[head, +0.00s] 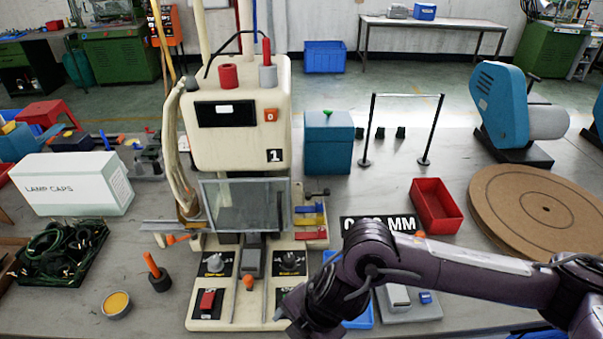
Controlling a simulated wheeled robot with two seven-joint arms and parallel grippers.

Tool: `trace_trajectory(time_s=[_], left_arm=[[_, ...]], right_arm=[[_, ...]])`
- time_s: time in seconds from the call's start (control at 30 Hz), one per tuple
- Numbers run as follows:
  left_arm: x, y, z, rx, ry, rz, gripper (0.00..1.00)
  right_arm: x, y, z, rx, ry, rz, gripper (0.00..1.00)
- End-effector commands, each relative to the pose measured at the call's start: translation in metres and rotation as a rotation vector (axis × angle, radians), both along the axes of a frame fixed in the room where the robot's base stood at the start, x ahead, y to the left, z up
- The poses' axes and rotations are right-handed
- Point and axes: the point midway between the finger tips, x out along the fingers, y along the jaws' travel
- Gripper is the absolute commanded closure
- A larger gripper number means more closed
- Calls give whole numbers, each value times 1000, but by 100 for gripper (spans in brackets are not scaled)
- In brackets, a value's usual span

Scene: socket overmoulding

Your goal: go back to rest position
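My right arm comes in from the right, low across the front of the table. Its end, with the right gripper (287,312), is at the front right of the cream moulding machine (240,140), over the right edge of its control base. The fingers are small and dark here, and I cannot see whether they are open or shut. My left arm and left gripper are out of view. The machine has a clear guard (247,205) in front and a red button (207,300) on its base.
A blue tray (359,318) and a grey fixture (408,306) lie partly behind my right arm. A red bin (436,205) and brown discs (540,208) are at the right. A LAMP CAPS box (75,184), a cable tray (98,269) and a small yellow-filled bowl (117,304) are at the left.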

Motion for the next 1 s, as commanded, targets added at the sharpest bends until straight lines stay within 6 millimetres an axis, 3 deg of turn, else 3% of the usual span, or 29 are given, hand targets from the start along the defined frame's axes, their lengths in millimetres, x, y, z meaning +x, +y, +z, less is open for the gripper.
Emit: trace_trajectory(time_s=[0.17, 0.3, 0.4, 0.47, 0.6, 0.73, 0.9, 1.0], left_arm=[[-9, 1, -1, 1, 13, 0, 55], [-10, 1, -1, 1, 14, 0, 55], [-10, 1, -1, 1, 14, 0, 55], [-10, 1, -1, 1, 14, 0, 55], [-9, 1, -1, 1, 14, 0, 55], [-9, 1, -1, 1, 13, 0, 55], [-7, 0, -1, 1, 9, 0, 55], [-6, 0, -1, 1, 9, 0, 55]], right_arm=[[-19, 65, 24, 233, -32, -52, 30], [-20, 109, 67, 466, -60, -210, 30], [-7, 117, 97, 600, -66, -390, 30], [5, 112, 111, 661, -63, -518, 30], [34, 71, 123, 731, -30, -861, 30], [50, 7, 105, 704, 27, -1212, 30], [37, -82, 62, 571, 118, -1610, 30], [18, -121, 40, 486, 164, -1772, 30]])
